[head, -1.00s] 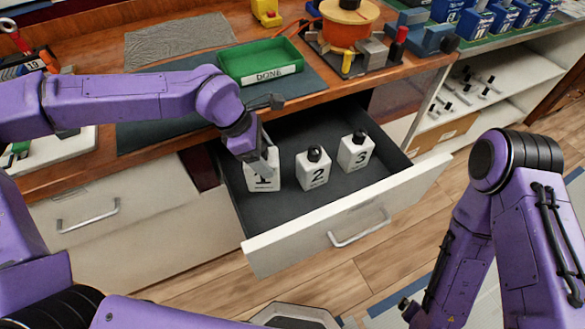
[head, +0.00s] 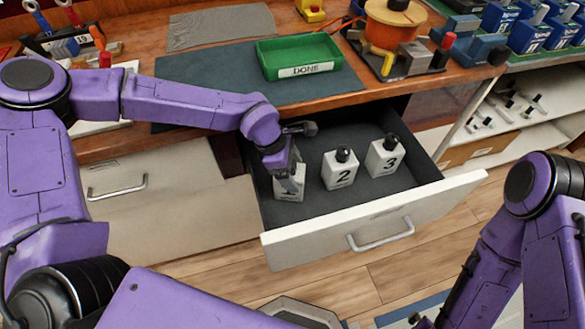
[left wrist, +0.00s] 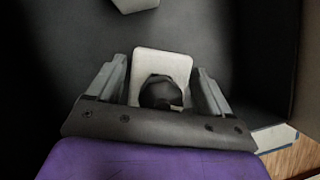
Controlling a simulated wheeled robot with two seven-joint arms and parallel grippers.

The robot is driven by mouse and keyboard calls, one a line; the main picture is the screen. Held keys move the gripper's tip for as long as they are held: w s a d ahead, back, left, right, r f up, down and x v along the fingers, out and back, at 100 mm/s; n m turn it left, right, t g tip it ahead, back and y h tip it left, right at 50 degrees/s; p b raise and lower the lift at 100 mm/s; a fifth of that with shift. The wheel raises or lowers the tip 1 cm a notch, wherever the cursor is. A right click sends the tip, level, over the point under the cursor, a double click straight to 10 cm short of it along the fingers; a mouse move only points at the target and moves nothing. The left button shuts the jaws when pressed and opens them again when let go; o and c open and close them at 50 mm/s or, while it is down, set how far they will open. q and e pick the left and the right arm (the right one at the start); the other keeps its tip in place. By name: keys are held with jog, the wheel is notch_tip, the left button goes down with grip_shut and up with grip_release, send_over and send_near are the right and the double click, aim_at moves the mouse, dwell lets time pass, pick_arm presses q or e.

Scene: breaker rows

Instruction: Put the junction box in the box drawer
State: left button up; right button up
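The open box drawer (head: 330,228) has a dark lining. A white junction box marked 1 (head: 290,193), with a black knob on top, stands at its left side. It also shows in the left wrist view (left wrist: 160,64). My left gripper (head: 287,178) reaches down over this box. In the left wrist view my gripper's (left wrist: 160,88) fingers stand apart on both sides of the box, with narrow gaps visible; the knob sits close to the palm. Similar white boxes marked 2 (head: 340,172) and 3 (head: 383,160) stand to its right. My right gripper barely shows at the bottom edge.
A green tray labelled DONE (head: 297,52) stands on the wooden counter behind the drawer. An orange spool (head: 393,22) and a blue vise (head: 470,45) are to its right. A closed drawer (head: 150,190) is at left. The drawer's front right floor is free.

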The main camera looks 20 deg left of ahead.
pick_arm(q)
jog(key=shift+r, duration=0.1)
jog(key=v, duration=0.7)
jog(key=shift+a+r+p, duration=0.1)
jog(key=shift+r+p, duration=0.2)
pick_arm(e)
jog(key=shift+r, duration=0.35)
jog(key=shift+c, duration=0.3)
dwell(0.3)
